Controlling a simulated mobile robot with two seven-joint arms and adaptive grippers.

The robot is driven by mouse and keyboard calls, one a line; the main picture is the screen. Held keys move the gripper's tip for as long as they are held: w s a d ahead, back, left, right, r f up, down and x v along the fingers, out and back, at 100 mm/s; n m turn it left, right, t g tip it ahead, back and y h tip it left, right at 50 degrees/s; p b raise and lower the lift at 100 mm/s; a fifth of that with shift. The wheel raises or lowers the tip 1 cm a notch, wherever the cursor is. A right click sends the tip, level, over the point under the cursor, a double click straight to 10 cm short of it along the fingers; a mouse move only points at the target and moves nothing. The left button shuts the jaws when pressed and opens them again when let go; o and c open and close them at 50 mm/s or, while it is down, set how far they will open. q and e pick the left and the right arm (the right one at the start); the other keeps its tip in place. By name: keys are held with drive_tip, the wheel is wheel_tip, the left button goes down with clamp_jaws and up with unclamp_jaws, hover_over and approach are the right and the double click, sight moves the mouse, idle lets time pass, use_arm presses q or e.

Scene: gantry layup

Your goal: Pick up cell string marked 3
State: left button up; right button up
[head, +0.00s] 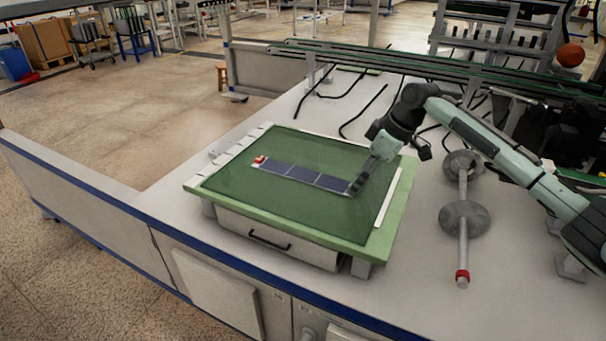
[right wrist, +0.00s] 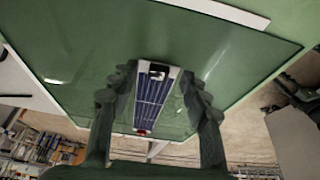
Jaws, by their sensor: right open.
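One dark blue cell string (head: 305,175) lies flat on the green layup board, with a red and white piece at its far-left end. In the right wrist view the string (right wrist: 150,103) runs away from me between the fingers. A white patch with a dark mark (right wrist: 157,72) is at its near end; I cannot read the mark. My right gripper (head: 357,186) is over the string's right end, fingers pointing down. In the wrist view its open fingers (right wrist: 159,76) stand on either side of the string, with gaps. I cannot tell its exact height. My left gripper is out of view.
The green board (head: 330,220) sits on a light box with a dark handle on the white bench. A stand with round grey discs (head: 463,217) and a red-tipped rod lies right of it. Black cables and a rail (head: 400,66) are behind. Bench right of the board is partly clear.

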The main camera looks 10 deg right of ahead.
drive_tip(key=shift+w+a+f, duration=0.15)
drive_tip(key=shift+f, duration=0.3)
drive_tip(key=shift+c, duration=0.3)
clamp_jaws()
drive_tip(key=shift+r, duration=0.1)
